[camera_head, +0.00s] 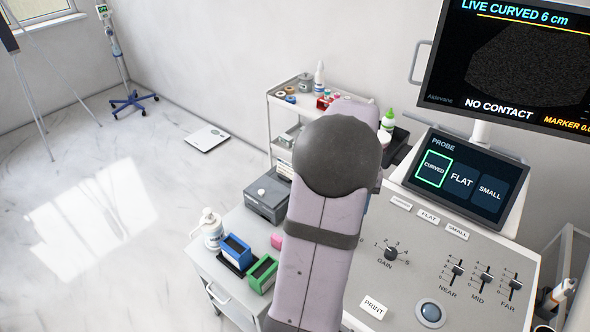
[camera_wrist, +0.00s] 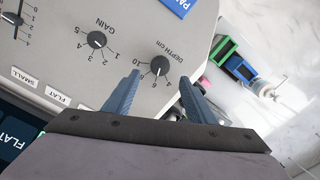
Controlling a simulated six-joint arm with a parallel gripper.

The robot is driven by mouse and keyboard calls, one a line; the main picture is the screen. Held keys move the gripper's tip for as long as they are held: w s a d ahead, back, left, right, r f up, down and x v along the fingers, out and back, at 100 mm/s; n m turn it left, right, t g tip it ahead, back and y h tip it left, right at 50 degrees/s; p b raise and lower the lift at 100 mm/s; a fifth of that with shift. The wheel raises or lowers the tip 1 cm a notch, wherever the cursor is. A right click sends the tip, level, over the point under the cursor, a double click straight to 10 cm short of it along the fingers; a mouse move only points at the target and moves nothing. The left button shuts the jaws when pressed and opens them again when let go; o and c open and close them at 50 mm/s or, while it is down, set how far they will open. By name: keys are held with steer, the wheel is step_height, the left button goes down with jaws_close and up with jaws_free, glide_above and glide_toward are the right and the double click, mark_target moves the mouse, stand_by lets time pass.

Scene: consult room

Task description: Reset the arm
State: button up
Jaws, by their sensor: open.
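My gripper (camera_wrist: 160,92) shows in the wrist view with its two blue-grey fingers apart and nothing between them. It hangs over the left edge of the ultrasound console (camera_wrist: 70,70), near the depth knob (camera_wrist: 160,66); I cannot tell how far above the panel it is. In the head view my own arm rises across the middle and hides the gripper. The same console (camera_head: 450,265) is at the right there, with the gain knob (camera_head: 391,254) and sliders in view.
The monitor (camera_head: 510,60) reads "NO CONTACT". The probe screen (camera_head: 465,178) has CURVED outlined. Left of my arm, a white cart (camera_head: 205,270) holds a bottle (camera_head: 211,229), a blue box (camera_head: 235,251) and a green box (camera_head: 262,273). A trolley (camera_head: 285,108) with supplies stands behind.

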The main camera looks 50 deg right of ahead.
steer(key=w+a+n, duration=0.2)
steer(key=w+a, duration=0.2)
steer(key=a, duration=0.3)
steer(key=w+a+f+n, duration=0.1)
steer(key=w+a+n, duration=0.1)
steer(key=w+a, duration=0.35)
steer(key=w+a+n, duration=0.2)
steer(key=a, duration=0.6)
steer(key=s+a+f+n, duration=0.1)
steer(key=s+a+n, duration=0.15)
steer(key=a, duration=0.65)
steer(key=s+a+f+n, duration=0.2)
steer(key=a+n, duration=0.2)
steer(key=a, duration=0.5)
step_height(320, 180, down, 38)
steer(key=b, duration=3.8)
steer(key=shift+w+b, duration=0.25)
steer(key=shift+b, duration=0.05)
